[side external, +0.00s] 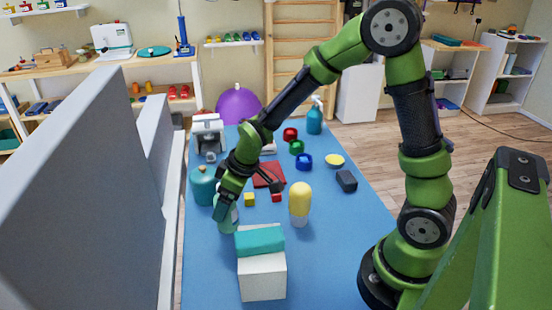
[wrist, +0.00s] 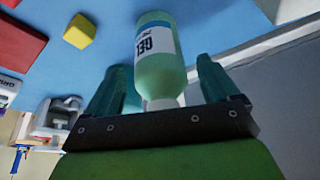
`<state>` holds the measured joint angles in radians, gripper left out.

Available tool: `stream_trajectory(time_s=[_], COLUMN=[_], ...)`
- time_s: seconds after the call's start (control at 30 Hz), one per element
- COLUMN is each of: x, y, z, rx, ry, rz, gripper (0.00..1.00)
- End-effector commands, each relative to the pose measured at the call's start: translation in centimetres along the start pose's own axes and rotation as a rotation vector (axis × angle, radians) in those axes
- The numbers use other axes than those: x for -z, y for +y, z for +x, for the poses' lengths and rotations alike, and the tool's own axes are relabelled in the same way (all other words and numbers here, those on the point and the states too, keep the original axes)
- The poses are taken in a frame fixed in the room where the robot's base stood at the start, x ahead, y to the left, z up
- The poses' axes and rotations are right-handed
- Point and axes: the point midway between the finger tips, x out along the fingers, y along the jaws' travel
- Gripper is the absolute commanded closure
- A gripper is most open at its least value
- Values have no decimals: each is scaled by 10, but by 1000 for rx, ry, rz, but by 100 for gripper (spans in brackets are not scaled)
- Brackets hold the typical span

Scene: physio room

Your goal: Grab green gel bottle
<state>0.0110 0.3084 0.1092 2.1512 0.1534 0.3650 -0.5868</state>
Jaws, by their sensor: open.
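The green gel bottle (side external: 228,222) is pale green and stands on the blue table near its left side, partly hidden by my gripper (side external: 226,200). In the wrist view the bottle (wrist: 158,45) shows a white and blue label reading "GEL". There my gripper (wrist: 165,75) is open, with one teal finger on each side of the bottle. Gaps show between the bottle and both fingers, so they do not appear to press on it.
A white box (side external: 263,282) with a teal block (side external: 260,241) on it stands in front. A yellow-topped bottle (side external: 299,200) is to the right, a teal jar (side external: 203,186) behind left. Yellow (side external: 249,199) and red (side external: 276,198) cubes lie nearby. A grey partition (side external: 75,200) borders the left.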

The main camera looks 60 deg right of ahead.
Motion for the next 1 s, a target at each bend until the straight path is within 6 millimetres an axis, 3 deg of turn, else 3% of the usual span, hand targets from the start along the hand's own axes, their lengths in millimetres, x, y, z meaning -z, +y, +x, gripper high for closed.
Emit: stream_trajectory(time_s=[0.13,0.37,0.8,1.0], x=[0,1,0,1], y=[0,0,0,0], z=[14,14,14,14], rx=[1,0,0,-1], ry=[0,2,1,3], rz=[0,0,0,0], gripper=[12,12,78,81])
